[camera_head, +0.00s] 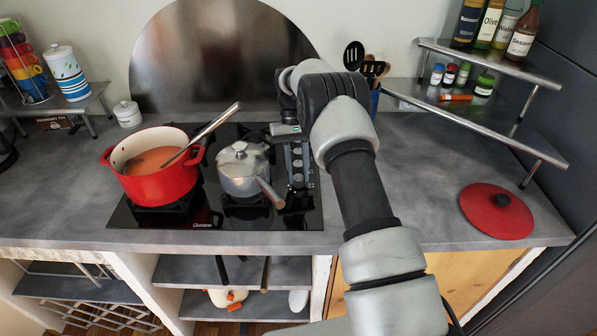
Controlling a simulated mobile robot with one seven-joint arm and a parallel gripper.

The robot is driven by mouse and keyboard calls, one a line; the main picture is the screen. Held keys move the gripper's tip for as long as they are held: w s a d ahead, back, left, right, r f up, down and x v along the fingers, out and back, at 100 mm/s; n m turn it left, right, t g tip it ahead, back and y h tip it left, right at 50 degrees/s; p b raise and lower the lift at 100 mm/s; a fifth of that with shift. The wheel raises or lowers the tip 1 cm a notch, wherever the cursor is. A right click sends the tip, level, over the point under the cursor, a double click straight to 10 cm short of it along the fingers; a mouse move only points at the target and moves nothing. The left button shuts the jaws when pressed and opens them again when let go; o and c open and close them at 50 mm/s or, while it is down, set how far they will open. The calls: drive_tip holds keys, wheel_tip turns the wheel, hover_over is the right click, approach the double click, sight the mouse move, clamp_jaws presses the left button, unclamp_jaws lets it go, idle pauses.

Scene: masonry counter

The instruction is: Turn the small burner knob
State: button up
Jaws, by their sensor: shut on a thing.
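A column of dark burner knobs (298,165) runs along the right side of the black glass hob (260,218). My gripper (289,137) is at the far end of this column, pointing down from my arm. It is shut on a knob there. The gripped knob and the fingertips are mostly hidden by the gripper body and the arm, so its turn angle cannot be seen. The nearer knobs show uncovered.
A red pot (165,185) of soup with a ladle stands on the left burner. A lidded grey saucepan (240,175) stands just left of the knobs, its handle pointing toward the front right. A red lid (496,212) lies on the right counter. A metal shelf (480,125) stands behind it.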

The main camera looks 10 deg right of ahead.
drive_tip(key=shift+a+n+h, duration=0.1)
drive_tip(key=shift+n+h, duration=0.4)
drive_tip(key=shift+n, duration=0.7)
drive_tip(key=o, duration=1.1)
drive_tip(key=shift+c, duration=0.2)
drive_tip(key=v, duration=0.7)
drive_tip(key=shift+r, duration=0.3)
